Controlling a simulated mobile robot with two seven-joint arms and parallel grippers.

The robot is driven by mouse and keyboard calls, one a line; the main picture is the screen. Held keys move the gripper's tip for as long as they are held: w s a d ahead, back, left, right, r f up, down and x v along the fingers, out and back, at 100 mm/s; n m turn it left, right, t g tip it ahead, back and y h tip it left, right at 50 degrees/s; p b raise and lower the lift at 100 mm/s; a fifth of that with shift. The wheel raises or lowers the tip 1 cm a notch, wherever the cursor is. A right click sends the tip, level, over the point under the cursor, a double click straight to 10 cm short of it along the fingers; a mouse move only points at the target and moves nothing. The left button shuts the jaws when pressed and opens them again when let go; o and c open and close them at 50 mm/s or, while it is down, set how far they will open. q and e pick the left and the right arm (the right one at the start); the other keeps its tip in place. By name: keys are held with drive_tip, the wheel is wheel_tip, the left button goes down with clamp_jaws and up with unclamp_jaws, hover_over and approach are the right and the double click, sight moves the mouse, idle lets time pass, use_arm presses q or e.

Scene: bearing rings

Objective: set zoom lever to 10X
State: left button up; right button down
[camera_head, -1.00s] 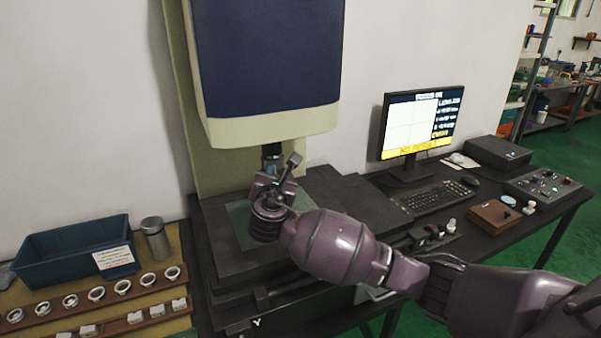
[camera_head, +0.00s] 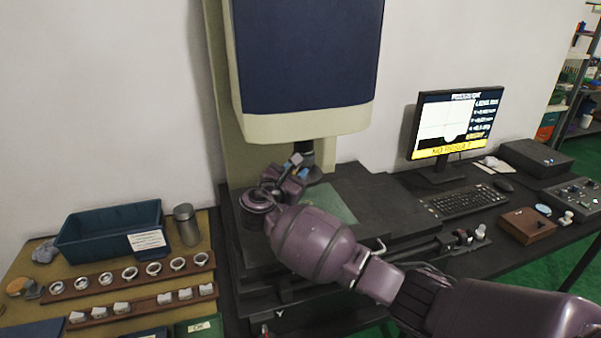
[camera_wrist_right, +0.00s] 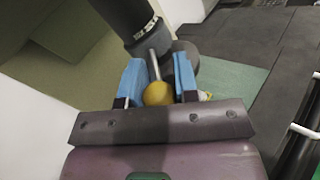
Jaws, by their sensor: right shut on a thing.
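The zoom lever (camera_wrist_right: 158,92) is a thin metal rod with a yellow knob, coming off the dark lens barrel (camera_wrist_right: 142,28) in the right wrist view. My right gripper (camera_wrist_right: 158,78) has its blue fingers on either side of the lever, shut on it. In the head view my right gripper (camera_head: 300,170) is just below the lens barrel (camera_head: 303,149), under the blue and cream housing (camera_head: 305,125). The lever is mostly hidden there by the gripper. The scale marks on the barrel are too small to read. My left gripper is not in view.
A monitor (camera_head: 455,125) with a keyboard (camera_head: 465,202) stands to the right. A dark stage with a greenish plate (camera_head: 330,203) lies below the lens. At left are a blue bin (camera_head: 108,230), a metal cylinder (camera_head: 186,224) and racks (camera_head: 130,283) of several rings.

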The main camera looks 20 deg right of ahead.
drive_tip(key=c, duration=0.9)
unclamp_jaws()
drive_tip(key=shift+a, duration=0.1)
drive_tip(key=shift+o, duration=0.2)
drive_tip(key=v, duration=1)
drive_tip(key=shift+s+a+b, duration=0.25)
drive_tip(key=shift+b, duration=0.05)
drive_tip(key=shift+r, duration=0.1)
